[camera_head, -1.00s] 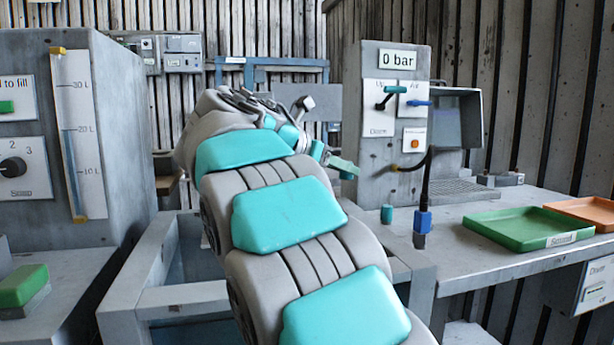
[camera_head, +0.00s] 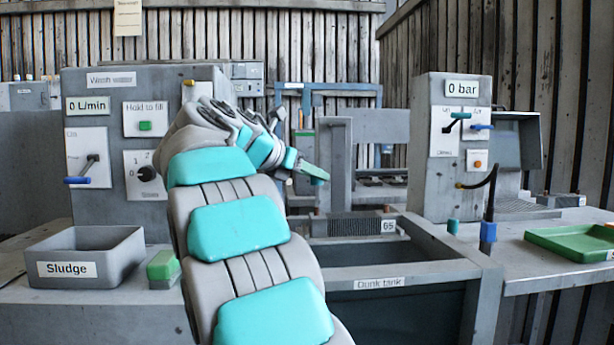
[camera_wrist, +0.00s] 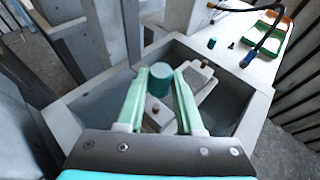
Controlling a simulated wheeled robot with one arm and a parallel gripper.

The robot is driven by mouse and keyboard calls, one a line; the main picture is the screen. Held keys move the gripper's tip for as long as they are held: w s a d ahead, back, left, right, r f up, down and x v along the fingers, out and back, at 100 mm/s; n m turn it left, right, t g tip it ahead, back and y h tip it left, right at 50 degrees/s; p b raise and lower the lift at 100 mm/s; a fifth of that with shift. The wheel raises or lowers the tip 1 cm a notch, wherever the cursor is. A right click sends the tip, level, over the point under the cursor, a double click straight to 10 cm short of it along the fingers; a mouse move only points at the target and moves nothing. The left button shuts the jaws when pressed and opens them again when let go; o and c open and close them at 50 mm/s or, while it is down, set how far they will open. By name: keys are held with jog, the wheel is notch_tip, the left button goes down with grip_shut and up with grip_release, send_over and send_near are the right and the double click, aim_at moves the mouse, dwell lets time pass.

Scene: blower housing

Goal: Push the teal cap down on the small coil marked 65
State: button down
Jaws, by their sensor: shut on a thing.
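My gripper (camera_wrist: 161,76) is shut on a teal cap (camera_wrist: 159,82), held between its pale green fingers. In the head view my gripper (camera_head: 312,171) is above the far side of the dunk tank, with the cap a small teal spot at its tip (camera_head: 317,181). A grey finned coil (camera_head: 350,226) with the label 65 (camera_head: 388,226) sits at the tank's far end, below and right of my gripper. In the wrist view two grey blocks with brown stubs lie below the cap, one finned (camera_wrist: 202,88). I cannot tell which is marked 65.
The dunk tank's grey rim (camera_head: 440,268) surrounds an open space below. A second teal cap (camera_head: 453,227) stands on the right bench beside a blue nozzle (camera_head: 488,232) and a green tray (camera_head: 570,241). A sludge bin (camera_head: 85,258) and wash panel stand left.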

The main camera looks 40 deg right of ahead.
aim_at(312, 217)
jog(key=shift+f+b, duration=1.85)
jog(key=shift+b, duration=0.6)
jog(key=shift+r+p, duration=0.2)
jog(key=shift+p, duration=0.3)
jog(key=shift+f, duration=0.15)
jog(key=shift+p, duration=1)
jog(key=shift+f, duration=0.4)
jog(key=shift+f, duration=0.3)
jog(key=shift+f+p, duration=0.1)
jog(key=shift+p, duration=0.3)
jog(key=shift+f, duration=0.3)
jog(key=shift+f, duration=0.1)
